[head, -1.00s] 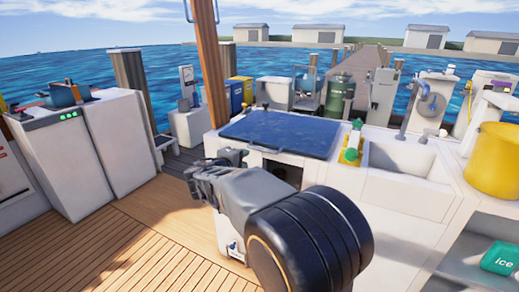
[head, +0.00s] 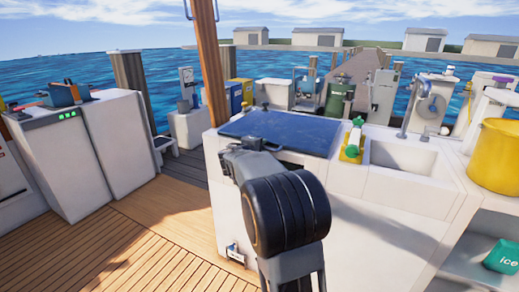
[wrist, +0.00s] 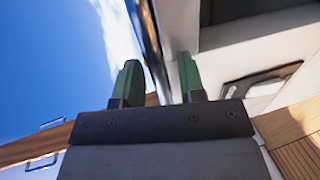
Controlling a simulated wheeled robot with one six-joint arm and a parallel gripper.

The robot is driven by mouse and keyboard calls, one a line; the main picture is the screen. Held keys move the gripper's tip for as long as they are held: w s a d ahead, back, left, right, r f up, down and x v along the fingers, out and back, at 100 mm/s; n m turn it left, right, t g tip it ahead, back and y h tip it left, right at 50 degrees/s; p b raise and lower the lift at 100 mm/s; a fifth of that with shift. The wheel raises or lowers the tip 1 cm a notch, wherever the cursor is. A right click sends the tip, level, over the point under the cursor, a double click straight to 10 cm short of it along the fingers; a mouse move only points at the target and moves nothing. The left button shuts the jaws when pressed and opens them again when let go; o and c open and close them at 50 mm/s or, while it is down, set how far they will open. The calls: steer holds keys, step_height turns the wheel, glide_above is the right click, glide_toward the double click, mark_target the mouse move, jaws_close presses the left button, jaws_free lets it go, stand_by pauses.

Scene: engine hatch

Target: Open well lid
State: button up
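The well lid (head: 280,130) is a dark blue panel lying flat on the white counter in the head view. Something dark like a handle shows at its front edge, partly behind my arm. In the wrist view, my gripper (wrist: 157,68) has two green fingertips standing apart. A dark, narrow edge, apparently the lid's (wrist: 152,45), runs into the gap between them. I cannot tell whether either finger touches it. In the head view my wrist and forearm cover the fingertips and part of the counter front.
A green-capped bottle (head: 353,140) stands right of the lid, beside a sink basin (head: 402,155). A yellow bucket (head: 497,156) is at the far right. White cabinets (head: 116,140) stand at the left. The wooden deck (head: 150,230) left of the counter is clear.

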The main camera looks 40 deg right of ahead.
jaws_close()
stand_by(0.3)
stand_by(0.3)
